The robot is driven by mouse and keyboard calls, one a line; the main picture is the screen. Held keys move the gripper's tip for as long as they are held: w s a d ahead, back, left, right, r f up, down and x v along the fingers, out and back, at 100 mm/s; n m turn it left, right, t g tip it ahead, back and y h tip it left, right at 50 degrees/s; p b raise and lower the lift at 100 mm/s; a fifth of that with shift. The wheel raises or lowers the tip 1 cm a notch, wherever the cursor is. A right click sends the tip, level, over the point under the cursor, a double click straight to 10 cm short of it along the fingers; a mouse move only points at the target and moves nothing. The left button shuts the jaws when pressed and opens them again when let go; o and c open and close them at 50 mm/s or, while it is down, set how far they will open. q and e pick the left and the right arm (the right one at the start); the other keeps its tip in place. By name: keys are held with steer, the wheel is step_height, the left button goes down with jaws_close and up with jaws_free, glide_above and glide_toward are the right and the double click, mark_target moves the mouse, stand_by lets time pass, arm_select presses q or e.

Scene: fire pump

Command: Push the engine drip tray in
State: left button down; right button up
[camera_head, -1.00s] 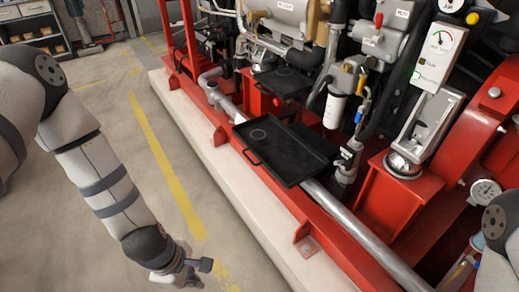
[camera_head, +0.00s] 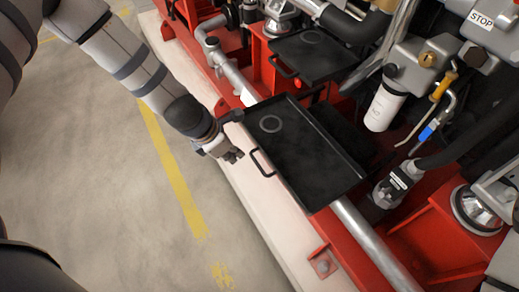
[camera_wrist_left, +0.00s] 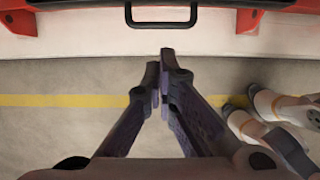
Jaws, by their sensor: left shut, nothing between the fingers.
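A flat black drip tray (camera_head: 318,165) with a ring mark juts out over the red frame rail in the middle of the head view. Its black front handle (camera_head: 262,163) faces the walkway. A second black tray (camera_head: 325,58) sits farther back. No label shows which is the engine's. My left gripper (camera_head: 234,155) is shut and empty, just left of the nearer tray's handle and apart from it. In the left wrist view the shut fingertips (camera_wrist_left: 162,72) point at a black handle (camera_wrist_left: 162,24), with a gap between. My right gripper is out of view.
A pale plinth (camera_head: 250,204) runs under the red frame. A silver pipe (camera_head: 372,242) passes below the tray, and a white filter (camera_head: 384,108) and hoses stand behind it. The floor (camera_head: 110,180) with its yellow line is clear.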

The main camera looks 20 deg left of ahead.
mark_target(258, 163)
arm_select(q)
steer(key=w+d+f, duration=0.1)
steer(key=w+f, duration=0.1)
steer(key=w+d+f+b, duration=0.1)
steer(key=w+f, duration=0.1)
steer(key=f, duration=0.1)
steer(key=w+d+f+b, duration=0.1)
steer(key=d+f, duration=0.1)
steer(key=f, duration=0.1)
steer(key=shift+w, duration=0.4)
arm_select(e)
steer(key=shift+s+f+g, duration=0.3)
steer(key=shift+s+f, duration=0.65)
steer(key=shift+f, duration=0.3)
